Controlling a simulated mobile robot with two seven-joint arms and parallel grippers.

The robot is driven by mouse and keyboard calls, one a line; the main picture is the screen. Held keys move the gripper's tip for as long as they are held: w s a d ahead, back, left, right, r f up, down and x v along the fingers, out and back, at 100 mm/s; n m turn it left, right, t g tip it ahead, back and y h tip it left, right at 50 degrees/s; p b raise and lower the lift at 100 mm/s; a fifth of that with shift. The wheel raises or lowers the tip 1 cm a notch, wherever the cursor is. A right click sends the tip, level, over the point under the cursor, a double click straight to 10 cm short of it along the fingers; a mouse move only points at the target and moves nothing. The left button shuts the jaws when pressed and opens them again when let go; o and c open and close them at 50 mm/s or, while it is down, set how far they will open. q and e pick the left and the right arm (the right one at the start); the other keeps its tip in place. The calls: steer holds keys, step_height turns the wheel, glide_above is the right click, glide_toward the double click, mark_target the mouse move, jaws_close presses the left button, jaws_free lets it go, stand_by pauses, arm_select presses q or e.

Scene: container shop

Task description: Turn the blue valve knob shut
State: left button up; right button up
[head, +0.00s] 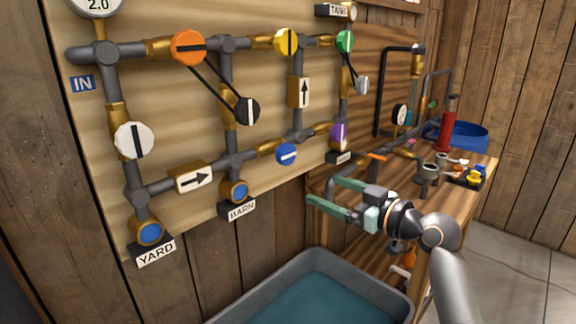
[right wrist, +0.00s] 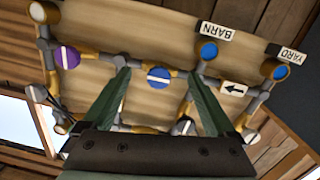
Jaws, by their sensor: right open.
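The blue valve knob (head: 286,155) is a round disc with a white bar, on the lower pipe of the wall board between the purple knob (head: 339,135) and the BARN outlet. Its bar lies roughly along the pipe. My right gripper (head: 322,192) is open and empty, to the right of and below the blue knob in the head view, apart from it. In the right wrist view the blue knob (right wrist: 158,77) appears between the two green fingers, beyond their tips. My left gripper is not in view.
A grey tub (head: 315,262) of water stands below the board. A wooden bench (head: 440,205) with fittings and a blue bowl (head: 462,134) is at the right. Orange (head: 188,46), yellow (head: 286,41), green (head: 345,41) and white (head: 134,140) knobs sit on neighbouring pipes.

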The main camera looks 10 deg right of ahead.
steer(key=n+y, duration=0.1)
glide_toward(289, 155)
steer(key=v, duration=0.2)
steer(key=p+x, duration=0.1)
steer(key=x, duration=0.9)
steer(key=shift+w+a, duration=0.2)
steer(key=shift+w, duration=0.15)
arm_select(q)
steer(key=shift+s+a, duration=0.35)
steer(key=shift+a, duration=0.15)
arm_select(e)
steer(key=shift+x, duration=0.8)
steer(key=c, duration=1.4)
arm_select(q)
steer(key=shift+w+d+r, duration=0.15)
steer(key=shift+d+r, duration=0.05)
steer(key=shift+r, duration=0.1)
arm_select(e)
steer(key=shift+o, duration=0.2)
